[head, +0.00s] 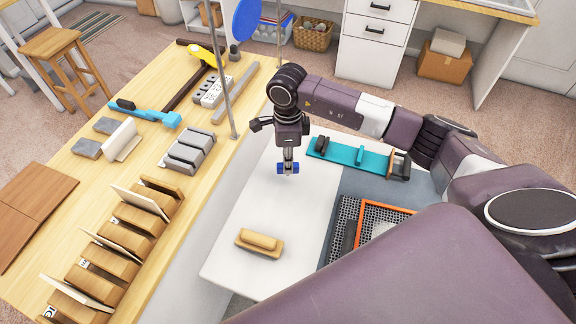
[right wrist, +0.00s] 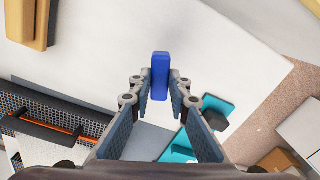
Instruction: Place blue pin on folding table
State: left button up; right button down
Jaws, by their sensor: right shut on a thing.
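The blue pin (head: 281,168) is gripped at the fingertips of my right gripper (head: 288,160), with its ends showing on both sides. In the right wrist view the blue pin (right wrist: 160,72) stands between the two fingertips of my right gripper (right wrist: 161,90). The white folding table (head: 285,205) lies beneath; its bare top also shows in the right wrist view (right wrist: 100,55). The pin is over the table's white top; I cannot tell whether it touches. My left gripper is not in view.
A tan wooden block (head: 259,242) lies on the white top. A teal tool holder (head: 345,154) and an orange-rimmed mesh tray (head: 378,206) are to the right. A wooden workbench (head: 150,90) with tools and slotted blocks stands left. White surface around the gripper is clear.

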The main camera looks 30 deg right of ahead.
notch_tip(320, 180, down, 3)
jog(key=shift+f+p, duration=0.1)
jog(key=shift+p, duration=0.2)
jog(key=shift+f, duration=0.2)
jog(key=c, duration=1.8)
grip_release()
jog(key=shift+r, duration=0.1)
